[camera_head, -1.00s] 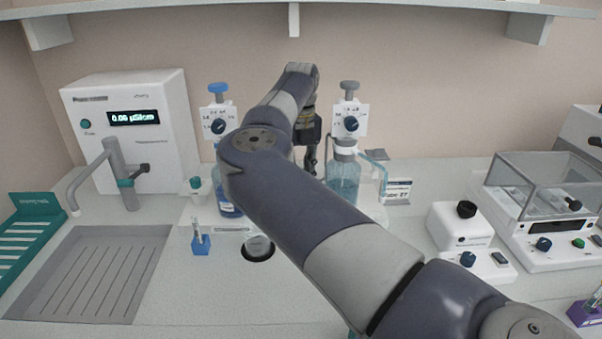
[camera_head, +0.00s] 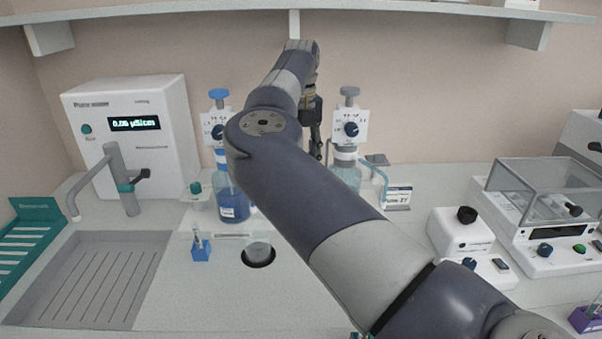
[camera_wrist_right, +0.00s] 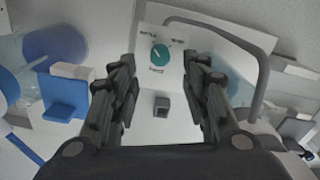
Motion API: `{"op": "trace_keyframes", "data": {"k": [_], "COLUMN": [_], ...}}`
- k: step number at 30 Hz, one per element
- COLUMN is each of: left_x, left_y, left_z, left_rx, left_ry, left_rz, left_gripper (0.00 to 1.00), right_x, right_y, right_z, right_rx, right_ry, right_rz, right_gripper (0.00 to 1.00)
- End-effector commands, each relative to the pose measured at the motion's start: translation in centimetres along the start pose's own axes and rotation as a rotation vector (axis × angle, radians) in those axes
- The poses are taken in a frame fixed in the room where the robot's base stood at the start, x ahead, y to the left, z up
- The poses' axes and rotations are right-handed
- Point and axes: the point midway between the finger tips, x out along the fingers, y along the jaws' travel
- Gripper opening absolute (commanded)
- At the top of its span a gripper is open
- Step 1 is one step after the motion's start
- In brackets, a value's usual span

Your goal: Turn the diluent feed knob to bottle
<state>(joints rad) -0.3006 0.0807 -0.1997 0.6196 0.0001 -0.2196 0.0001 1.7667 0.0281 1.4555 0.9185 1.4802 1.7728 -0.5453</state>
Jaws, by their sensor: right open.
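A round teal knob (camera_wrist_right: 160,53) with a pale mark sits on a white panel (camera_wrist_right: 178,82) in the right wrist view. Small lettering stands above and below it, too blurred to read surely. My right gripper (camera_wrist_right: 165,82) is open, its fingers spread to either side of the panel in that view, with nothing between them held. In the head view my right gripper (camera_head: 316,148) hangs between the two bottle dispensers, partly behind my arm. The teal knob's panel is hidden there by my arm. My left gripper is not in view.
A blue-liquid bottle (camera_head: 232,207) with a dispenser stands left of my arm, and another dispenser (camera_head: 349,128) stands close right of my gripper. A grey bent tube (camera_wrist_right: 262,72) curves beside the panel. A shelf (camera_head: 200,20) runs overhead.

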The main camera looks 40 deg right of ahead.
Motion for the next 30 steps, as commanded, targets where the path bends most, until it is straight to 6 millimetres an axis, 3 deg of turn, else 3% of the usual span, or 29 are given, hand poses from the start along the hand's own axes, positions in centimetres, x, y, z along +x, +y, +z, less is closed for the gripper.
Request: {"op": "trace_keyframes", "data": {"k": [3, 10, 30], "left_x": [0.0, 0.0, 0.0], "left_y": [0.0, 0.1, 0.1], "left_z": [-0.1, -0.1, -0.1], "left_rx": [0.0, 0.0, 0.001], "left_ry": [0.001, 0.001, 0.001], "left_rz": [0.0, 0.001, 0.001], "left_gripper": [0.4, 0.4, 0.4], "right_x": [-2.6, -5.8, -6.3], "right_y": [0.0, 0.0, 0.0], "right_z": [0.1, 0.1, 0.1], "right_rx": [-0.001, -0.001, 0.0], "right_ry": [-0.004, -0.003, -0.001], "right_rz": [0.001, -0.001, -0.001], "right_gripper": [0.42, 0.42, 0.42]}}
